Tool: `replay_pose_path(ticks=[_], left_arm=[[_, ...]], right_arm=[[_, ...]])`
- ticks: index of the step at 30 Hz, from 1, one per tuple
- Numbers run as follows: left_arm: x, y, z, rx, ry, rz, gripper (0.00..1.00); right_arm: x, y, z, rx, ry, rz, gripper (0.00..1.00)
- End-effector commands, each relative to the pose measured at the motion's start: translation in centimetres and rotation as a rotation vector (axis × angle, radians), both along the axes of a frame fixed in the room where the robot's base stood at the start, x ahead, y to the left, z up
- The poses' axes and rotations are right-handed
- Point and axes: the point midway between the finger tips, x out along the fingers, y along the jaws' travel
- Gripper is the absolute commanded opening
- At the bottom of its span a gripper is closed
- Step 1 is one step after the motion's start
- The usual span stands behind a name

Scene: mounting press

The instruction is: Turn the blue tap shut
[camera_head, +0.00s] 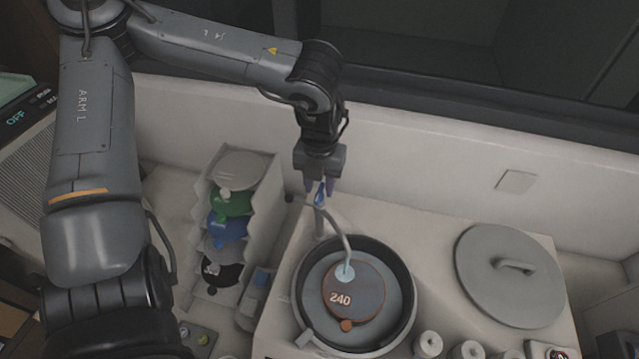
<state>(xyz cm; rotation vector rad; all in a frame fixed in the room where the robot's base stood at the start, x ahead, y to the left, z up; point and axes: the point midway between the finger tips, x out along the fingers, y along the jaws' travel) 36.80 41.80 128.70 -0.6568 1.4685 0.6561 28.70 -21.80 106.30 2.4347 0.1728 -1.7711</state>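The blue tap (320,195) is a small blue handle on top of a grey spout pipe (341,236), behind the round basin. The pipe curves down to the right over the basin, where a pale blue patch shows at its end. My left gripper (320,187) reaches down over the tap from above. Its two fingers stand apart, one on each side of the blue handle, with the handle showing between and just below the tips. I cannot see clear contact. My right gripper is not in view.
The dark-rimmed basin (402,318) holds a brown disc marked 240 (357,292). A grey lid (510,275) with a handle lies to the right. A stepped rack (261,190) with green, blue and black items stands left. A pale wall (430,165) runs close behind the tap.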

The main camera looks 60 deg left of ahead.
Motion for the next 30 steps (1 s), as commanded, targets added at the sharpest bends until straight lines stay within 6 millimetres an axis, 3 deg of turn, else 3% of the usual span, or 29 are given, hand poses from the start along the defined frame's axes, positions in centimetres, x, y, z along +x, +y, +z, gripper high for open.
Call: replay_pose_path(ticks=[12,20,30], left_arm=[[-0.04,0.01,-0.73,0.001,0.001,0.0,0.37],[-0.04,0.01,-0.71,0.0,0.001,0.0,0.0],[-0.03,0.01,-0.7,0.001,0.001,-0.015,0.0]], right_arm=[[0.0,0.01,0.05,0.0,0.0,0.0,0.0],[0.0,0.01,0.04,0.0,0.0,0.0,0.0],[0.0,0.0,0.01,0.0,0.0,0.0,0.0]])
